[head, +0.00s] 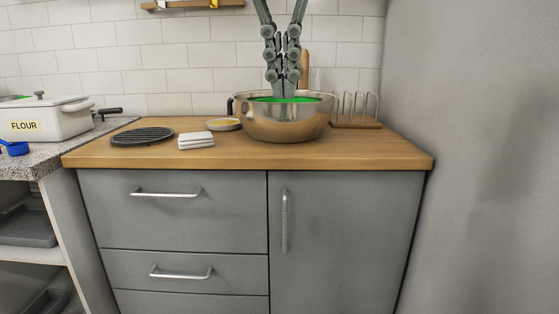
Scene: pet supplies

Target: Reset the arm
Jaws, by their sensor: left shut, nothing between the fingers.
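My left gripper (286,92) comes down from the top of the head view. Its fingers are closed together with nothing between them. The fingertips are over a shiny metal pot (290,125) on the wooden worktop, at or just above its rim; I cannot tell whether they reach inside. Something green (312,99) shows inside the pot, partly hidden by the fingers. My right gripper is not in view.
A toast rack (357,124) stands right of the pot. Left of it are a small dish (224,125), folded white cloths (196,141) and a black round trivet (143,137). A white flour container (45,119) stands far left. A grey wall closes the right side.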

